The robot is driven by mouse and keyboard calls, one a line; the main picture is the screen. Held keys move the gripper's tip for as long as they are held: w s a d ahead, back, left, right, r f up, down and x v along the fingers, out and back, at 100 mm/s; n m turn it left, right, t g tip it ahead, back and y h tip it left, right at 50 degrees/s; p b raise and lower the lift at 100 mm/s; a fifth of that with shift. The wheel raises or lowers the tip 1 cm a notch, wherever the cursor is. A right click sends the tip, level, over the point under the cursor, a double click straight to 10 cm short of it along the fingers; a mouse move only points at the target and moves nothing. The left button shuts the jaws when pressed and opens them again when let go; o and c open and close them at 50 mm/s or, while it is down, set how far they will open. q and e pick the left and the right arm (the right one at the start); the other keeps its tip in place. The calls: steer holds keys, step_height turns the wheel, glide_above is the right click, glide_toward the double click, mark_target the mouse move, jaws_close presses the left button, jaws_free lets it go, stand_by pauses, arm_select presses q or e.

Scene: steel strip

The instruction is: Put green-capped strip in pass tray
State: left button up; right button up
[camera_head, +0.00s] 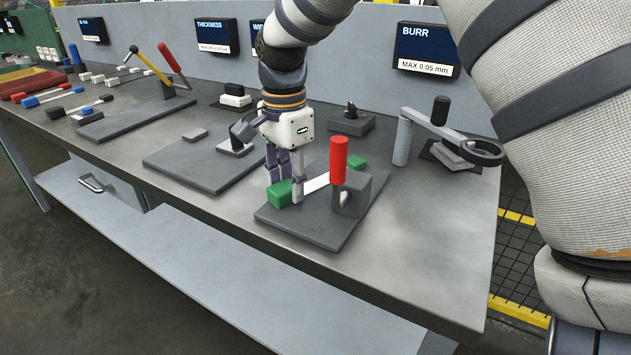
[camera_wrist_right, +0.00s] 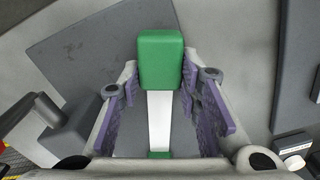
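The green-capped strip lies on a dark fixture plate (camera_head: 311,225) with a red upright handle (camera_head: 338,160). Its near green cap (camera_head: 279,194) is at my right gripper and its far cap (camera_head: 357,162) is behind the handle. A pale strip (camera_head: 316,183) joins them. My right gripper (camera_head: 284,188) points down around the near-cap end. In the right wrist view, the green cap (camera_wrist_right: 161,60) and white strip (camera_wrist_right: 159,120) lie between the fingers, with narrow gaps at the sides, so the gripper looks open. My left gripper is not in view. No pass tray is clearly identifiable.
At the far left are a red tray (camera_head: 32,82) and several capped strips. A plate with a small dark device (camera_head: 200,160) stands left of the gripper. The bench front is clear.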

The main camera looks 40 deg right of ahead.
jaws_close()
steer(key=shift+r+p, duration=0.45)
steer(key=shift+r, duration=2.55)
